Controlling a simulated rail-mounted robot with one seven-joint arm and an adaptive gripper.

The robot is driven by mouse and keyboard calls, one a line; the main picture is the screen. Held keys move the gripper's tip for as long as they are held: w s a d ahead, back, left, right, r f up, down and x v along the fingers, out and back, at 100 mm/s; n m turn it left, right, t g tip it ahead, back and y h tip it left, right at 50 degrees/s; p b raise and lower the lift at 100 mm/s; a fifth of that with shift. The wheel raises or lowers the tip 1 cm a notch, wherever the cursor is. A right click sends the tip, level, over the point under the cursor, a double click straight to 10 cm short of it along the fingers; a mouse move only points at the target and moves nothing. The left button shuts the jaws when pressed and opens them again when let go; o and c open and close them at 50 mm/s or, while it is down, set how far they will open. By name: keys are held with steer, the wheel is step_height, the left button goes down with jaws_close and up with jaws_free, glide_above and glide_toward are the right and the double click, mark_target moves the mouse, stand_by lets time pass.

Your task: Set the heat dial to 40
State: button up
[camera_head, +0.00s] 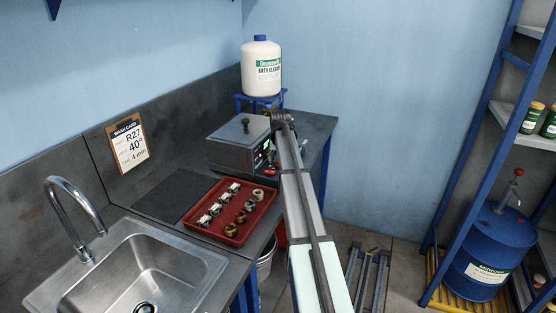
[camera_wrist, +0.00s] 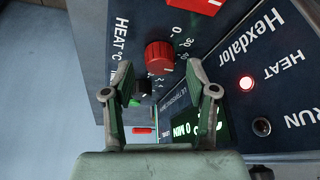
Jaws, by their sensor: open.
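In the wrist view a round red dial (camera_wrist: 159,56) sits on the dark panel beside the "HEAT °C" lettering, with a printed number scale around it. I cannot read its setting clearly. My gripper (camera_wrist: 158,75) is open, its two fingers on either side of the dial's line; I cannot tell whether they touch it. A dark knob with a green part (camera_wrist: 141,88) shows between the fingers, nearer the left one. In the head view the grey heated bath (camera_head: 235,148) stands on the bench; my arm hides part of its front, and my gripper is not clear there.
A red lamp (camera_wrist: 246,83) by "HEAT" is lit; a green display (camera_wrist: 182,130) reads 0 MIN. A wall card (camera_head: 128,142) reads R27, 40°, 4 min. A red tray (camera_head: 190,226) of small parts, a sink (camera_head: 190,262) and a white jug (camera_head: 261,70) stand nearby.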

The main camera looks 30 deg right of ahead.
steer(key=v, duration=1)
steer(key=shift+r, duration=0.25)
steer(key=shift+a, duration=0.1)
